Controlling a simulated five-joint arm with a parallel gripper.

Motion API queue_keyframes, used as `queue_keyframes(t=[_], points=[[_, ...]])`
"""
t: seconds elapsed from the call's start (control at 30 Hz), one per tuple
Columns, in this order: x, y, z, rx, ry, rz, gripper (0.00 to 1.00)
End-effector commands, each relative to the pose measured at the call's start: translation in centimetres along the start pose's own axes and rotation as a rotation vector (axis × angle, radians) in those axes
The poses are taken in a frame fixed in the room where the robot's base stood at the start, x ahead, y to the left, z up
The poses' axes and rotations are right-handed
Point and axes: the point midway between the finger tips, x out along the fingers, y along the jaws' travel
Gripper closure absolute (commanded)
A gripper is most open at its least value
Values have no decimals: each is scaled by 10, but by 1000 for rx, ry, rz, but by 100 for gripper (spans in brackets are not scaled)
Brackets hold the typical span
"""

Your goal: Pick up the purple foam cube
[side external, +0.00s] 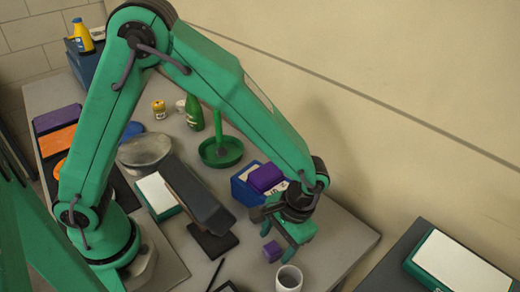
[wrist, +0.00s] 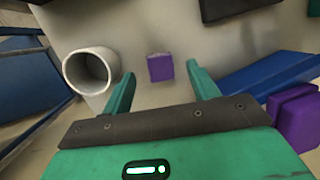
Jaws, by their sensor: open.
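The small purple foam cube (side external: 272,251) sits on the grey table, near its front right part. In the wrist view the cube (wrist: 160,67) shows between and beyond my fingertips. My gripper (side external: 279,238) points down above the table close to the cube, its green fingers apart. In the wrist view my gripper (wrist: 160,80) is open with nothing between its fingers, and the cube stands apart from both.
A grey cup (side external: 289,279) stands just beside the cube; it shows left in the wrist view (wrist: 92,69). A dark slanted stand (side external: 197,196) is left. Bare table lies right.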

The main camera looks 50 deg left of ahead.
Motion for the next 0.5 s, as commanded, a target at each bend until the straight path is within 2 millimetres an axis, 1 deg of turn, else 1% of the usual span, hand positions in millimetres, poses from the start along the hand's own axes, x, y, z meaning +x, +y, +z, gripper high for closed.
queue_keyframes(t=[0.03, 0.1, 0.2, 0.5], points=[[6, 0, 0, 0, -2, -1, 41], [13, 0, 0, 0, -2, -1, 41], [19, 0, 0, 0, -1, -1, 41], [20, 0, 0, 0, 1, 0, 41]])
